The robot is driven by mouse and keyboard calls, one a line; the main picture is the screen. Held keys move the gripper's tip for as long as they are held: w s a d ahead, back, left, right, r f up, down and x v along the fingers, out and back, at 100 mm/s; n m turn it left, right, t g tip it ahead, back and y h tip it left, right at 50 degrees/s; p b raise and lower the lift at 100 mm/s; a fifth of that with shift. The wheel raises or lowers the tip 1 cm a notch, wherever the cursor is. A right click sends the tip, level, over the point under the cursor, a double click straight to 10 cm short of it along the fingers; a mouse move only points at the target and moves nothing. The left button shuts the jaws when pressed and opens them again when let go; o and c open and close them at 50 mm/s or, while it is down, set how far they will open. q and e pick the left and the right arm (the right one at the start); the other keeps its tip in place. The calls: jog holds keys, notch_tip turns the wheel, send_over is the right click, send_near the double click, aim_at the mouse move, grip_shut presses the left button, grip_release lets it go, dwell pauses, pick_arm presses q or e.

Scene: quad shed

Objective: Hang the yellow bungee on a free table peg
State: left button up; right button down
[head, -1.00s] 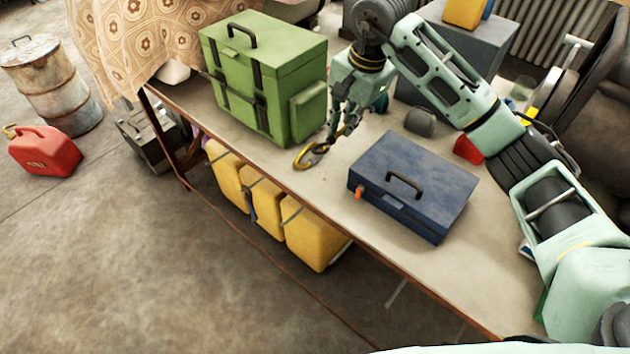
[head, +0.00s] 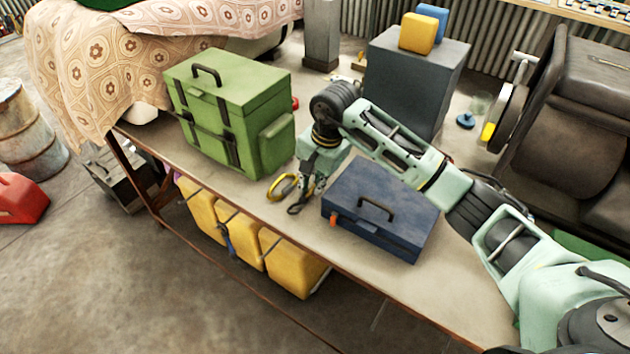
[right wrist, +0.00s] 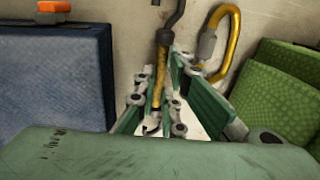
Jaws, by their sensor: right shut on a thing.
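In the right wrist view a yellow strand (right wrist: 158,82) runs between my fingers (right wrist: 160,98), with the dark hook above; a yellow loop (right wrist: 232,45) with a grey end shows to the right. Thin light pegs stick out along the table's front edge, one bare peg (head: 379,316) at the right. A blue item (head: 227,238) hangs from another. My left gripper is out of view.
The green case (head: 236,118) stands left of my gripper and the blue toolbox (head: 385,207) right, both close. Several yellow canisters (head: 292,264) sit beneath the table edge. A grey box (head: 415,72) stands behind. The floor in front is clear.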

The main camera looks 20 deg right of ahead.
jog(key=shift+f, duration=0.2)
jog(key=c, duration=1.8)
grip_release()
jog(key=shift+c, duration=0.2)
